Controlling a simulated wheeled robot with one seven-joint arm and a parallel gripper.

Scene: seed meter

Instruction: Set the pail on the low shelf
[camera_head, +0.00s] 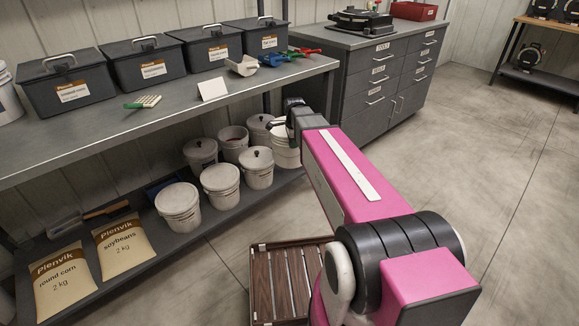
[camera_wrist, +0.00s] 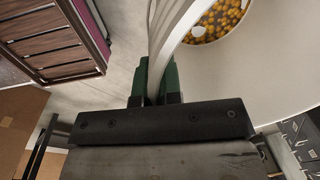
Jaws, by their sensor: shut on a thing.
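My gripper (camera_head: 291,118) is at the right end of the bench, low in front of its edge. Its green fingers (camera_wrist: 155,82) are shut on the pale rim or handle of a white pail. The pail (camera_head: 286,152) hangs or stands below the gripper, partly hidden by it, at the right end of the low shelf (camera_head: 212,217). In the wrist view the pail (camera_wrist: 270,75) is open, with yellow-orange grains (camera_wrist: 218,18) inside. I cannot tell whether its base touches the shelf.
Several white pails, most with lids (camera_head: 221,184), crowd the low shelf left of the held pail. One open pail (camera_head: 233,142) stands among them. Seed bags (camera_head: 122,245) lie further left. A slatted brown crate (camera_head: 258,285) is on the floor. A grey drawer cabinet (camera_head: 385,80) stands right.

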